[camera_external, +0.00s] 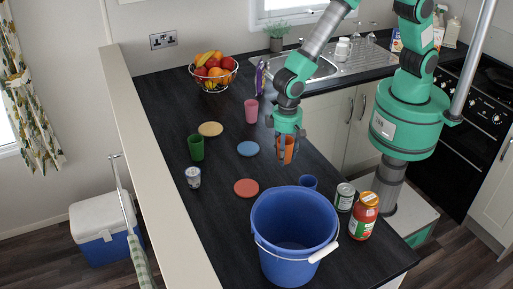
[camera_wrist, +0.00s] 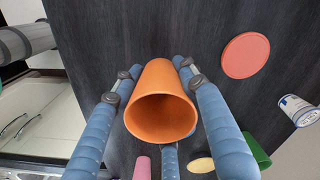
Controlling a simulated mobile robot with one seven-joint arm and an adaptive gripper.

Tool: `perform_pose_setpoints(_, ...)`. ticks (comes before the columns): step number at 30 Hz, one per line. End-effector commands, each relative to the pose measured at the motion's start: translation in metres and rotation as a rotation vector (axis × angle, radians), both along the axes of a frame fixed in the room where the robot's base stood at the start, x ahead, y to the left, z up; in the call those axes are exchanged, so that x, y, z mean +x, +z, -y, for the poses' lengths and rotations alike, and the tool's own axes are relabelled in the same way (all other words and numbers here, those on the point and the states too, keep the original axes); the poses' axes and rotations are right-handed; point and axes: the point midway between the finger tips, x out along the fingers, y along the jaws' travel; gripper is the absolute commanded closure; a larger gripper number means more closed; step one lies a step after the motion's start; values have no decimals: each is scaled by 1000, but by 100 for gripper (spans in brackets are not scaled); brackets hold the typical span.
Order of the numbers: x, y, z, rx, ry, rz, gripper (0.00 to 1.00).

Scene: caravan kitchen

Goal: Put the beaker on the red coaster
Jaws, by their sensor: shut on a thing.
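My gripper (camera_external: 286,157) is shut around an orange beaker (camera_external: 288,147) near the counter's right edge. In the wrist view the orange beaker (camera_wrist: 158,90) sits between the gripper's blue fingers (camera_wrist: 154,72), its open mouth facing the camera. Whether its base touches the counter is hard to tell. The red coaster (camera_external: 246,187) lies flat and bare on the dark counter, in front and to the left of my gripper. It also shows at the upper right in the wrist view (camera_wrist: 246,55).
A blue coaster (camera_external: 248,149), tan coaster (camera_external: 210,129), pink beaker (camera_external: 251,111), green beaker (camera_external: 196,148) and white can (camera_external: 193,177) stand around. A big blue bucket (camera_external: 293,232), blue beaker (camera_external: 308,182), can (camera_external: 345,197) and red jar (camera_external: 362,216) are nearer the front.

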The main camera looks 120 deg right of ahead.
Motion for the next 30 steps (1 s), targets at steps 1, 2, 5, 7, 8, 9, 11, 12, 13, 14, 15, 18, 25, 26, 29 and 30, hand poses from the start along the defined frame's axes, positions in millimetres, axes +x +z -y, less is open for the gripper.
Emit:
perform_pose_setpoints(1,0,0,0,0,0,0,83)
perform_pose_setpoints(2,1,0,0,0,0,0,83)
perform_pose_setpoints(5,3,0,0,0,0,0,83)
perform_pose_setpoints(7,7,-1,-1,0,0,-1,83)
perform_pose_setpoints(8,10,-2,-1,0,0,-1,83)
perform_pose_setpoints(9,14,-2,-1,0,-1,0,83)
perform_pose_setpoints(11,22,-2,-2,0,-1,1,83)
perform_pose_setpoints(12,27,-3,-2,0,-1,0,83)
perform_pose_setpoints(13,31,-4,-3,0,-1,0,83)
perform_pose_setpoints(14,35,-4,-3,0,-1,0,83)
perform_pose_setpoints(15,41,-5,-4,0,-1,0,83)
perform_pose_setpoints(18,56,-6,-5,0,-1,1,83)
perform_pose_setpoints(25,89,-9,-8,0,-1,0,83)
perform_pose_setpoints(26,93,-10,-8,0,-1,-1,83)
perform_pose_setpoints(29,108,-11,-10,0,-1,0,83)
perform_pose_setpoints(30,114,-11,-10,0,-1,1,83)
